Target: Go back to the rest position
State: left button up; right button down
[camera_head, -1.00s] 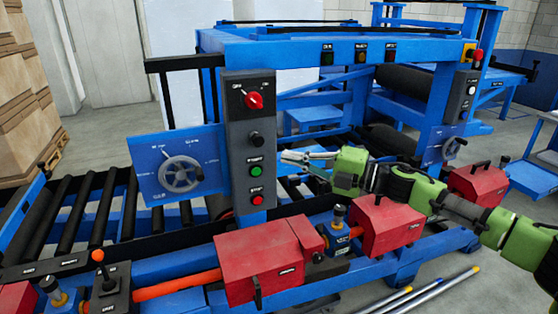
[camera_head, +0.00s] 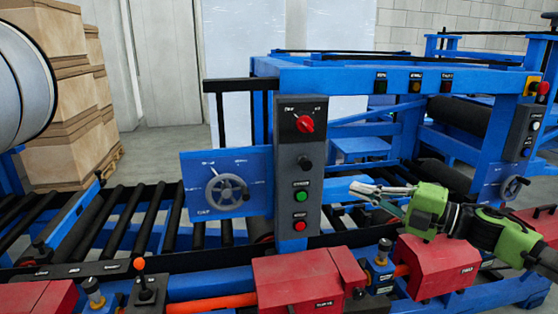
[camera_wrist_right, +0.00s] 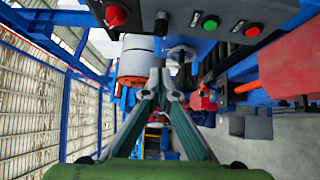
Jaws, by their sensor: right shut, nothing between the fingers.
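My right gripper (camera_head: 375,190) shows in the head view, on the green and black arm that comes in from the right. It points left, in front of the blue machine frame, to the right of the control post (camera_head: 300,170) and apart from it. Its fingers are together and hold nothing. In the right wrist view the fingers (camera_wrist_right: 160,82) meet in a point, with nothing between them. My left gripper is not in view.
The post carries a red switch (camera_head: 305,123), a green button (camera_head: 301,196) and a red button (camera_head: 300,225). A handwheel (camera_head: 228,191) sits on a blue panel to its left. Red boxes (camera_head: 297,280) line the front. A roller conveyor (camera_head: 110,225) runs left; stacked cartons (camera_head: 72,125) stand behind.

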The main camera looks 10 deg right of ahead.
jog(key=s+a+f+m+t+h, duration=0.1)
jog(key=a+f+m+h, duration=0.2)
jog(key=a+f+m, duration=0.55)
jog(key=s+a+f+m+t+h, duration=0.15)
jog(key=a+f+m+h, duration=0.35)
jog(key=f, duration=0.6)
jog(key=s+d+f+m+g+h, duration=0.1)
jog(key=s+f+m+g+h, duration=0.2)
jog(key=s+f, duration=0.45)
jog(key=s+d+f+m+g+h, duration=0.1)
jog(key=s+d+f+m+g, duration=0.15)
jog(key=s+f+m, duration=0.45)
jog(key=s+d+f+m+g+h, duration=0.1)
jog(key=s+f+g, duration=0.2)
jog(key=s, duration=0.7)
jog(key=s+d+f+m+g, duration=0.1)
jog(key=s+f+g, duration=0.15)
jog(key=s, duration=0.65)
notch_tip(320, 180, down, 24)
jog(key=g, duration=0.2)
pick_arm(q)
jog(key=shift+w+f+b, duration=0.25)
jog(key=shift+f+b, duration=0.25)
pick_arm(e)
jog(key=s+d+f+g, duration=0.1)
jog(key=s+d+f, duration=0.1)
jog(key=s+f, duration=1.6)
jog(key=shift+s+d+f, duration=0.25)
jog(key=shift+d+f, duration=0.15)
jog(key=shift+f, duration=0.15)
